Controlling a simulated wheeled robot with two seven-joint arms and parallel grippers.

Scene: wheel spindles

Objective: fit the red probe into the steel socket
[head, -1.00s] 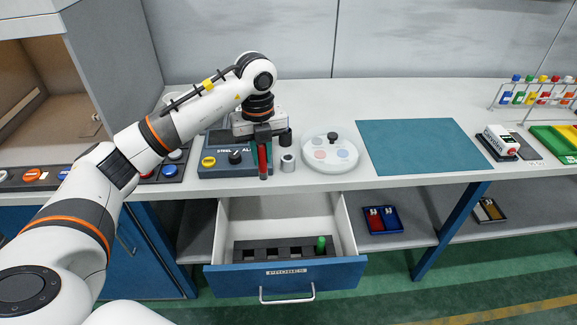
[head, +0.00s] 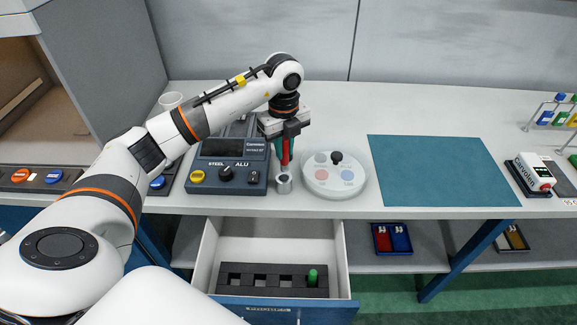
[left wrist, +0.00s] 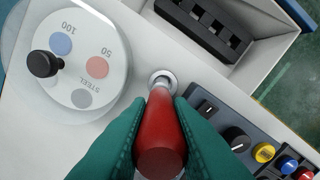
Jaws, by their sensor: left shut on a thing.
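My left gripper (head: 286,142) is shut on the red probe (head: 285,152) and holds it roughly upright. The steel socket (head: 284,185) is a short silver cylinder on the bench, directly below the probe. In the left wrist view the red probe (left wrist: 162,128) is between the green fingers (left wrist: 160,140), and its narrow tip points at the hole of the socket (left wrist: 168,79). The tip is at or just above the socket's mouth; I cannot tell whether it is inside. My right gripper is not in view.
A grey-blue meter (head: 229,165) with a STEEL/ALU knob stands close left of the socket. A white round plate (head: 333,188) with a black knob is close right. The open drawer (head: 335,240) below holds a rack with a green probe (head: 312,277). A teal mat (head: 440,170) lies clear.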

